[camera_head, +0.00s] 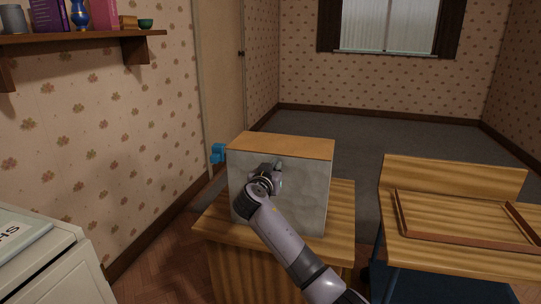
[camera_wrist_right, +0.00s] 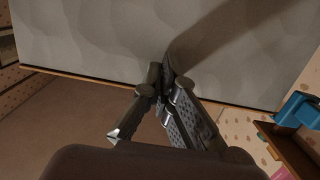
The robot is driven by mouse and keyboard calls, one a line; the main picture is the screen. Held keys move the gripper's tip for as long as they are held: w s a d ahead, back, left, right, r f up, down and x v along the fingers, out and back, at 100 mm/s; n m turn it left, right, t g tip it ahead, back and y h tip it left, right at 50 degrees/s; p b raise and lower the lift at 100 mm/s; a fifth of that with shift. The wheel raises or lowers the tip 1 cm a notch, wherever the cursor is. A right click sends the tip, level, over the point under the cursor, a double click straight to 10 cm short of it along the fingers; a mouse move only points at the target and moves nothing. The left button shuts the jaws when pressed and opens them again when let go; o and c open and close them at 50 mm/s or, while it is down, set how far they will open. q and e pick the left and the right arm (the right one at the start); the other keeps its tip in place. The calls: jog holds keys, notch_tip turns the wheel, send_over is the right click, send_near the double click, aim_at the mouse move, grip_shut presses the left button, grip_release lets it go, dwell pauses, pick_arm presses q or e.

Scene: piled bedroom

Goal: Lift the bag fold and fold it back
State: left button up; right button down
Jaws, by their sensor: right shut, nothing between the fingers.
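A grey box-like thing with a flat tan top (camera_head: 283,146) stands on a wooden table. Its grey front face (camera_head: 310,185) looks faintly rippled. I cannot make out a separate bag or loose fold, nor tell whether this grey thing is the bag. My right gripper (camera_head: 278,172) is in front of the grey face, near its upper middle. In the right wrist view, the right gripper (camera_wrist_right: 163,72) is shut with nothing between its fingertips. The grey surface (camera_wrist_right: 110,40) lies just beyond them; I cannot tell whether they touch. My left gripper is not in view.
A blue thing (camera_head: 217,153) is at the box's left side. The wooden table (camera_head: 343,205) has a bare strip right of the box. Another table (camera_head: 480,258) with a raised-edge tray (camera_head: 401,216) stands at right. A white cabinet (camera_head: 60,270) is at lower left.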

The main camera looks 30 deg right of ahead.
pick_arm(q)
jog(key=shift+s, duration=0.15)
pick_arm(e)
jog(key=shift+w+d, duration=0.1)
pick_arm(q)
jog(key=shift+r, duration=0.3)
pick_arm(e)
jog(key=shift+w, duration=0.1)
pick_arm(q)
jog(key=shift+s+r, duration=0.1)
pick_arm(e)
jog(key=shift+d, duration=0.1)
dwell(0.3)
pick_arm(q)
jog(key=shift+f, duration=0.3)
pick_arm(e)
jog(key=shift+r, duration=0.3)
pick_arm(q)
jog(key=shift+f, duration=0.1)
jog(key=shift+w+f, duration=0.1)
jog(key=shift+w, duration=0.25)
pick_arm(e)
jog(key=shift+r, duration=0.2)
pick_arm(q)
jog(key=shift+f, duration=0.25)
pick_arm(e)
jog(key=shift+r, duration=0.1)
